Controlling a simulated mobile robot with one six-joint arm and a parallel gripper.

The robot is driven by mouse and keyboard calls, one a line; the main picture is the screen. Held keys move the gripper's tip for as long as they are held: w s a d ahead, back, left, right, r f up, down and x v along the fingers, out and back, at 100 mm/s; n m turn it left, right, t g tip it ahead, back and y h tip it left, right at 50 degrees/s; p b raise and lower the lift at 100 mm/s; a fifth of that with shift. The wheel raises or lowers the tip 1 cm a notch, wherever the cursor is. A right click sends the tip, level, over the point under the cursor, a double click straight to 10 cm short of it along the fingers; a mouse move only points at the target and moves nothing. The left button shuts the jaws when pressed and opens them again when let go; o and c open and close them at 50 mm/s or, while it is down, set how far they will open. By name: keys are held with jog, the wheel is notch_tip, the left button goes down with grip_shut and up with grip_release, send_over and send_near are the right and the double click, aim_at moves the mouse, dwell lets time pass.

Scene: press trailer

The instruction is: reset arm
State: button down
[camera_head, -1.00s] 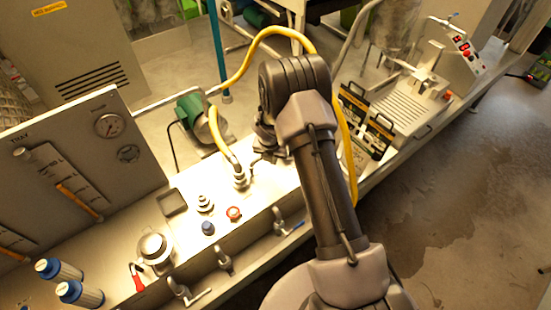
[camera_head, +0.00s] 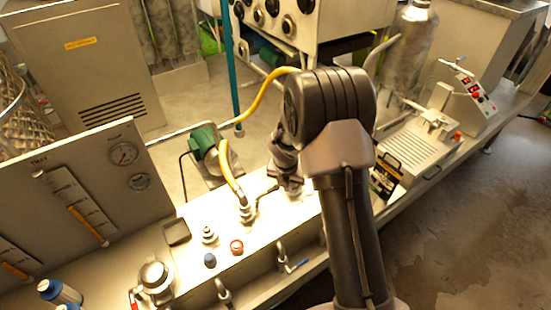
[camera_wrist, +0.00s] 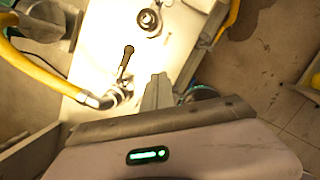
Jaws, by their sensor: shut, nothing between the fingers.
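My arm (camera_head: 345,190) rises through the middle of the head view, bent at a dark ribbed joint. Its wrist end hangs over the bright bench, partly hidden behind the arm. My gripper (camera_wrist: 158,82) shows in the wrist view as grey fingers together, with nothing held. It is over the bench near a hose fitting with a black-handled lever (camera_wrist: 126,62). I cannot tell how far above the bench the fingertips are.
A green motor (camera_head: 203,142) stands behind the bench. A gauge panel (camera_head: 75,200) is at left, a slatted press unit (camera_head: 425,140) at right. Open floor lies at lower right.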

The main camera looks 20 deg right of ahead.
jog(key=s+a+r+m+t+y+b, duration=0.1)
jog(key=s+a+r+m+b, duration=0.2)
jog(key=s+m+b, duration=0.45)
jog(key=s+a+r+m+t+b, duration=0.15)
jog(key=s+m+b, duration=0.25)
jog(key=m+b, duration=0.65)
jog(key=s+a+f+m+y+b, duration=0.1)
jog(key=s+a+m+b, duration=0.1)
jog(key=s+m, duration=0.3)
jog(key=s+a+f+m+b, duration=0.1)
jog(key=s+a+m+b, duration=0.2)
jog(key=s+m+b, duration=0.2)
jog(key=s+a+f+m+t+y+b, duration=0.1)
jog(key=s+m+b, duration=0.3)
jog(key=s, duration=0.4)
jog(key=shift+a+f+m+y, duration=0.3)
jog(key=shift+a+f+m, duration=0.3)
jog(key=shift+a+m, duration=0.15)
